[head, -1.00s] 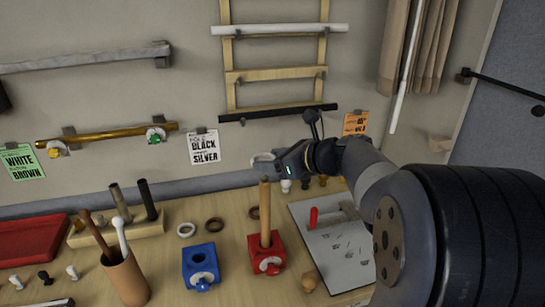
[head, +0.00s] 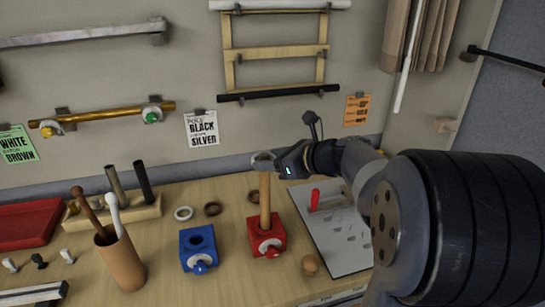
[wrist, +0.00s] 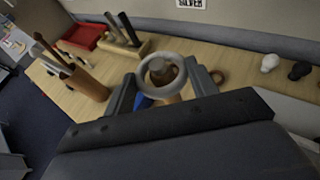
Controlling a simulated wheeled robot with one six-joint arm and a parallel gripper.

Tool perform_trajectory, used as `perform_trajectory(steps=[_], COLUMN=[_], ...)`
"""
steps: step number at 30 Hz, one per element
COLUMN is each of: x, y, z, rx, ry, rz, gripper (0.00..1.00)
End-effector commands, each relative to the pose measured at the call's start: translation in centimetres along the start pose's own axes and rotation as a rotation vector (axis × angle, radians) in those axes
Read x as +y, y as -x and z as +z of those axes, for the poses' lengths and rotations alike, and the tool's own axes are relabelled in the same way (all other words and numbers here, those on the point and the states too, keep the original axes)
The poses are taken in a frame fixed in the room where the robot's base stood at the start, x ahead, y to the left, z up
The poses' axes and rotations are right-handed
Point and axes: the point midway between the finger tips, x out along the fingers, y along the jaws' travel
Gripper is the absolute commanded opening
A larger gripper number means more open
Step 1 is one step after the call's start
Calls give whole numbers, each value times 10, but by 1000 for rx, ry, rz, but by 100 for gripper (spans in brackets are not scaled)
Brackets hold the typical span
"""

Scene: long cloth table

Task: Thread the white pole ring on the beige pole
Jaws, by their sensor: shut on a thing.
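My gripper (head: 270,161) is shut on the white pole ring (wrist: 143,72), which sits between the fingers in the wrist view. The ring also shows in the head view (head: 261,158), right at the top of the beige pole (head: 265,195). The pole stands upright in a red block (head: 267,239). In the wrist view a brown round pole top (wrist: 166,72) shows through the ring's opening. I cannot tell whether the ring is around the tip or just above it.
A blue block (head: 198,250) stands left of the red one. A cup (head: 119,263) with sticks and a wooden rack (head: 145,213) stand left. A white board (head: 340,240) lies right.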

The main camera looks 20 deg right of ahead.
Motion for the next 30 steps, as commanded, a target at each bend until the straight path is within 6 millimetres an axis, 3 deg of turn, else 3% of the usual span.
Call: perform_trajectory(steps=[14,15,24,30], x=[0,0,0,0], y=[-2,-2,-2,-2], z=[-5,-5,-5,-5], rx=[0,0,0,0], ry=[0,0,0,0], rz=[0,0,0,0], gripper=[33,56,80,80])
